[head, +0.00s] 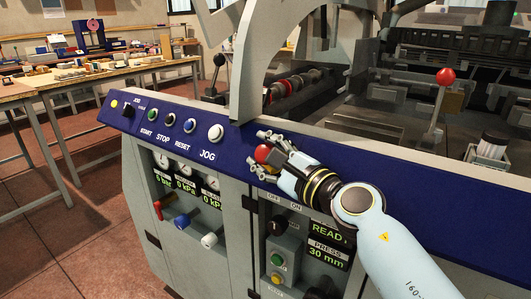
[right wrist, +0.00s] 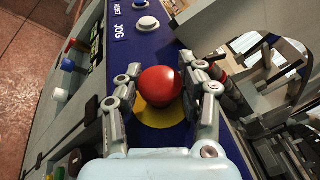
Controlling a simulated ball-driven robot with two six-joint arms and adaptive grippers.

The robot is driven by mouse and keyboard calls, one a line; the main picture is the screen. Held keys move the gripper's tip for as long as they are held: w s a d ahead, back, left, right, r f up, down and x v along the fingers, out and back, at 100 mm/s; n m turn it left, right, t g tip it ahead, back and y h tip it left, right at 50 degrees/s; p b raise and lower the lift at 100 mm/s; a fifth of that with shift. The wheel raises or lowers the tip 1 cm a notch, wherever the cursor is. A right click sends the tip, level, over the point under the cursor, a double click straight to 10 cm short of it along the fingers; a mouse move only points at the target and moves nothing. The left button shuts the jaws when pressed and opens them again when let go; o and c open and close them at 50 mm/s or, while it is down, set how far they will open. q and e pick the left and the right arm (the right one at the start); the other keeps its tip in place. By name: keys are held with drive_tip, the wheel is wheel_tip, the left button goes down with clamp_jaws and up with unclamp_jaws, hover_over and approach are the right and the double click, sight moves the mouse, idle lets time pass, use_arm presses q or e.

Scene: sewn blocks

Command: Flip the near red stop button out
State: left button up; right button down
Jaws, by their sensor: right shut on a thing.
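The near red stop button (head: 262,153) sits on the blue panel on top of the machine, to the right of the JOG button. In the right wrist view the red button (right wrist: 160,86) is a round red head over a yellow disc (right wrist: 158,114). My right gripper (head: 270,153) is at the button, with one finger on each side of it. In the right wrist view the fingers of the right gripper (right wrist: 162,80) are shut on the red head. My left gripper is not in view.
A row of small buttons and a black knob (head: 128,109) lies along the blue panel, with the white JOG button (head: 215,132) nearest. A grey arched frame (head: 245,75) rises behind the panel. A red-knobbed lever (head: 445,77) stands at the right. Workbenches (head: 100,73) stand at the left.

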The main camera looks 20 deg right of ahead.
drive_tip(key=shift+s+a+r, duration=0.15)
drive_tip(key=shift+a+r, duration=0.1)
drive_tip(key=shift+r, duration=0.05)
drive_tip(key=shift+f, duration=0.1)
drive_tip(key=c, duration=1.1)
unclamp_jaws()
drive_tip(key=o, duration=0.4)
drive_tip(key=shift+s+a, duration=0.1)
drive_tip(key=shift+c, duration=0.2)
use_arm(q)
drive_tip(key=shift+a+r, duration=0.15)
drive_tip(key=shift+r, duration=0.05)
use_arm(e)
drive_tip(key=shift+s, duration=0.3)
drive_tip(key=v, duration=1.1)
drive_tip(key=shift+s+d, duration=0.15)
drive_tip(key=shift+d, duration=0.1)
